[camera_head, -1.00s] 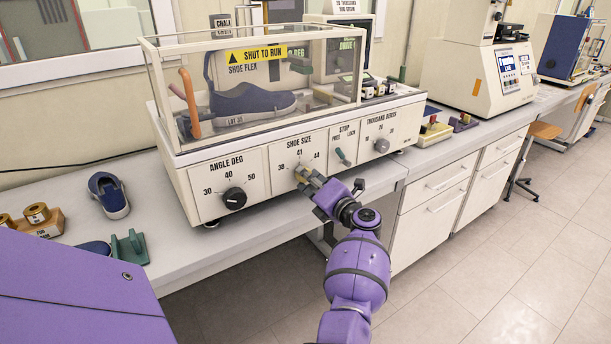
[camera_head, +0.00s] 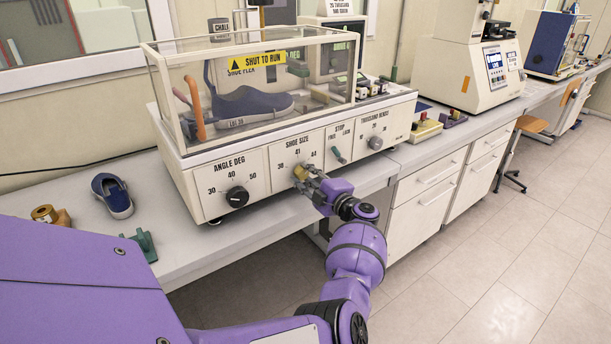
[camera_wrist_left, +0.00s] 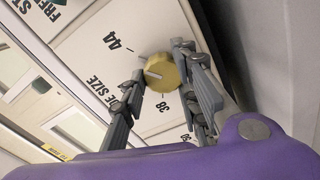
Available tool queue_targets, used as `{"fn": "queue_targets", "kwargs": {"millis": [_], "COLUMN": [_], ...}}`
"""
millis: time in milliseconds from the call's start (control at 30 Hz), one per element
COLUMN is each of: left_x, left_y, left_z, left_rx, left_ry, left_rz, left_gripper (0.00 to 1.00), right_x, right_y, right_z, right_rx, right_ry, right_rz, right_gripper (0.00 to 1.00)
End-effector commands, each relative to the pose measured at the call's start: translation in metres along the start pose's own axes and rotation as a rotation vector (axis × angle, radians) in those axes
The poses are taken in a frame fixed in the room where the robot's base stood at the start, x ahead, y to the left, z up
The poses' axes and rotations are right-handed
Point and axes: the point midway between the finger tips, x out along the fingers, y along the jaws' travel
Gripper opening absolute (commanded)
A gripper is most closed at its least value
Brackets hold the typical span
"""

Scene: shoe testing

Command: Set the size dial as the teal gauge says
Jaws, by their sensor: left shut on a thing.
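The brass size dial (camera_head: 300,172) is on the machine's front panel under "SHOE SIZE", with numbers 38, 41 and 44 around it. In the left wrist view, the dial (camera_wrist_left: 160,75) has a pale pointer mark toward the left, between the 44 and 38 marks; the 41 label is not readable there. My left gripper (camera_head: 308,177) is shut on the dial, with its fingers (camera_wrist_left: 155,85) on either side of it. A teal-green object (camera_head: 143,246), possibly the gauge, is on the bench at left; I cannot read a value on it. My right gripper is not in view.
The shoe flex machine has an angle knob (camera_head: 237,197), a stop lever (camera_head: 338,155) and a thousand-bends knob (camera_head: 375,142).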

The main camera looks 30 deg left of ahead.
Motion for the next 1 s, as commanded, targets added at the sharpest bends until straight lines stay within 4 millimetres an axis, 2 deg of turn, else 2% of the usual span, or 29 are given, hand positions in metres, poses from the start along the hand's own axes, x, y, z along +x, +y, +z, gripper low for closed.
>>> {"fn": "queue_targets", "kwargs": {"millis": [33, 333, 867, 900, 1000], "left_x": [0.0028, 0.0029, 0.0032, 0.0032, 0.0031], "left_y": [0.0055, 0.0065, 0.0088, 0.009, 0.0088], "left_z": [-0.0035, -0.0021, -0.0017, -0.0017, -0.0017], "left_rx": [0.022, 0.127, 0.149, 0.148, 0.147], "left_ry": [0.009, 0.007, 0.007, 0.007, 0.007], "left_rz": [0.004, 0.007, 0.011, 0.011, 0.011], "left_gripper": [0.03, 0.03, 0.03, 0.33, 0.44], "right_x": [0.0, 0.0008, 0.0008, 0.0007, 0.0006], "right_y": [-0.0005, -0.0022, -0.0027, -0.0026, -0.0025], "right_z": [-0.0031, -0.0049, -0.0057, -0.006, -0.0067], "right_rx": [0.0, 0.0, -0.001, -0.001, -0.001], "right_ry": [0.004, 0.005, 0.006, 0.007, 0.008], "right_rz": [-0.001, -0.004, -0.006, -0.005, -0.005], "right_gripper": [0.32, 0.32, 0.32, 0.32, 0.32]}}
